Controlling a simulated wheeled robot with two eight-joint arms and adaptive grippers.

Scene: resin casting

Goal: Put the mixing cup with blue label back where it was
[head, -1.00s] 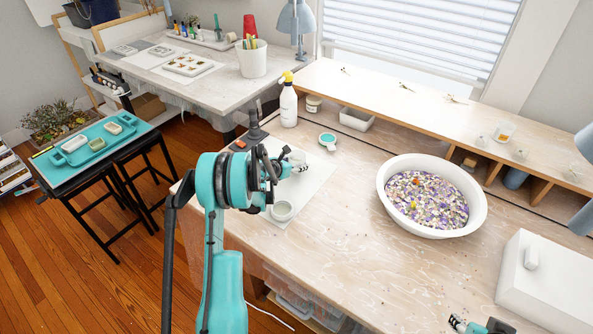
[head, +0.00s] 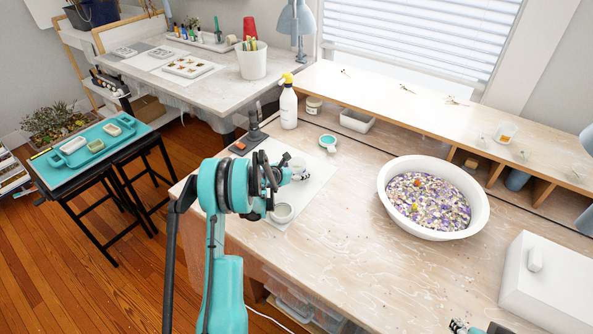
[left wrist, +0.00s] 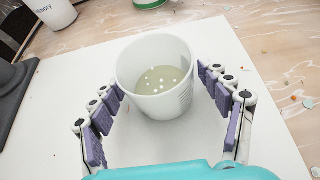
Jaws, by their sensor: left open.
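My left gripper (head: 290,174) is open, with its fingers apart on either side of a white cup (left wrist: 155,80) in the left wrist view. This cup stands upright on a white sheet (left wrist: 60,130) and holds a greenish-grey content with white specks. Gaps show between fingers and cup. Grey marks show on its right side; I see no blue label. In the head view this cup (head: 299,166) is partly hidden by the gripper. A second pale cup (head: 282,212) stands on the sheet nearer me. My right gripper (head: 470,327) only just shows at the bottom edge.
A teal round item (head: 328,142), a spray bottle (head: 289,106) and a black stand (head: 254,125) are behind the sheet. A white basin of coloured bits (head: 385,205) and a white box (head: 550,285) are to the right.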

